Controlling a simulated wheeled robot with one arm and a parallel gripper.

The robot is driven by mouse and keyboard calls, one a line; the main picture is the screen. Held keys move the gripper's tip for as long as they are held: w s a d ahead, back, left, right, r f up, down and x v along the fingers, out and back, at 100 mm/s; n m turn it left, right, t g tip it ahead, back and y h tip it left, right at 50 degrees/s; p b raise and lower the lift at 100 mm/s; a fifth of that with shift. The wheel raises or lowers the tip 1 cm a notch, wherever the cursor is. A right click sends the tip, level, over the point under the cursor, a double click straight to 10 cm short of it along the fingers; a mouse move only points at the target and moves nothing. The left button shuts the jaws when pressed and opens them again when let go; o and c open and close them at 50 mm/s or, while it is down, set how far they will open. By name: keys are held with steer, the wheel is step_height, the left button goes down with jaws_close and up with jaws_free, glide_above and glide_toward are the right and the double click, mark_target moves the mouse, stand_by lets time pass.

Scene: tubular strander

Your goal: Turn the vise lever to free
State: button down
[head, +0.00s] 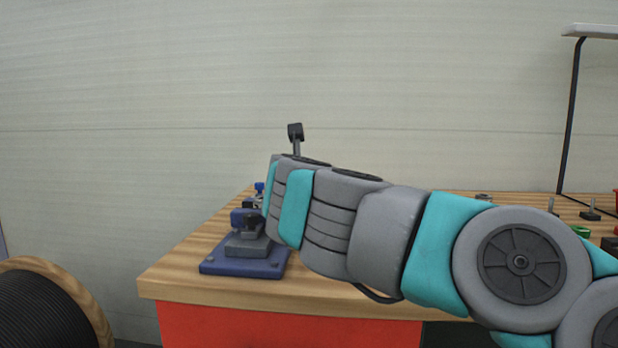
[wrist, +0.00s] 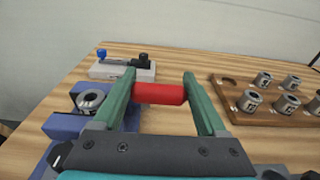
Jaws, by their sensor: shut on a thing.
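The blue vise (head: 243,258) sits on the left front corner of the wooden bench. In the wrist view the blue vise (wrist: 66,126) shows at the left, with a metal ring-shaped part at its jaws. A red cylindrical grip (wrist: 160,93), which looks like the vise lever's handle, lies crosswise between the two green fingers of my gripper (wrist: 160,88). The fingers press on its two ends. Its joint with the vise is hidden behind the gripper. In the head view my arm covers the fingers and the red grip.
A wooden bench (head: 178,275) carries everything. Behind the vise is a grey block with a blue knob and black lever (wrist: 123,66). At right stands a wooden rack (wrist: 232,103) with several metal cylinders. A cable spool (head: 45,300) stands left of the bench.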

steer(key=shift+c, duration=1)
jaws_free()
steer(key=s, duration=0.7)
steer(key=shift+s+a+r+b, duration=0.15)
steer(key=shift+s+r+b, duration=0.2)
steer(key=shift+r+b, duration=0.1)
